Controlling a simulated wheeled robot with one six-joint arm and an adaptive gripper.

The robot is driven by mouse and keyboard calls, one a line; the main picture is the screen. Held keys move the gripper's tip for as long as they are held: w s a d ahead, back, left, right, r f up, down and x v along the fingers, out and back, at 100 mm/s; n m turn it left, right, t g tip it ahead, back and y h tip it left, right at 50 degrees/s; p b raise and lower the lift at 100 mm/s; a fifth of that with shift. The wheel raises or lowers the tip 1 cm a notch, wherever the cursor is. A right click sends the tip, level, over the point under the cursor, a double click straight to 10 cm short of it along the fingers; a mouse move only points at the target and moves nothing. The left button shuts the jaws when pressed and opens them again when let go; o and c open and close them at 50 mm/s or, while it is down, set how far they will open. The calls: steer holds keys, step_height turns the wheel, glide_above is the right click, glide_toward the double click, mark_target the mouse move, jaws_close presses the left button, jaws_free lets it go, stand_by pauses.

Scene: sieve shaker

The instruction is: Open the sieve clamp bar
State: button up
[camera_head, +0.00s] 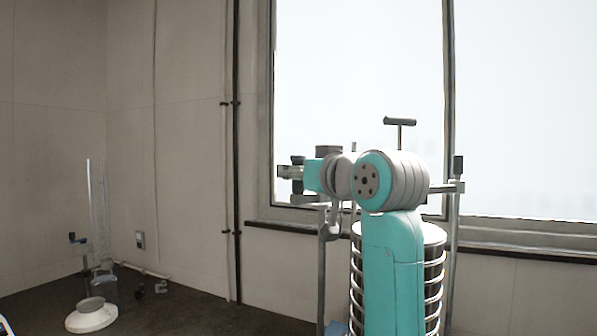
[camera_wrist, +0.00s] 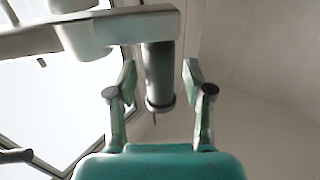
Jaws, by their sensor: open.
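The sieve clamp bar (camera_head: 442,188) runs level across the top of the sieve shaker, and my arm hides much of its middle. A dark T-shaped handle (camera_head: 400,122) stands above it. In the wrist view a light grey bar (camera_wrist: 130,25) crosses the top, with a dark cylindrical grip (camera_wrist: 159,78) hanging from it. My gripper (camera_head: 290,172) is at the left end of the shaker top. In the wrist view my gripper (camera_wrist: 160,70) is open, its fingers on either side of the grip with visible gaps. Depth between them is hard to tell.
The sieve stack (camera_head: 433,270) stands behind my arm, between upright posts; the right post (camera_head: 453,225) is visible. A white round-based object (camera_head: 91,315) and a clear cylinder (camera_head: 97,210) stand at left on the dark worktop (camera_head: 200,315). A window is behind.

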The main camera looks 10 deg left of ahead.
steer(key=shift+w, duration=0.1)
jaws_close()
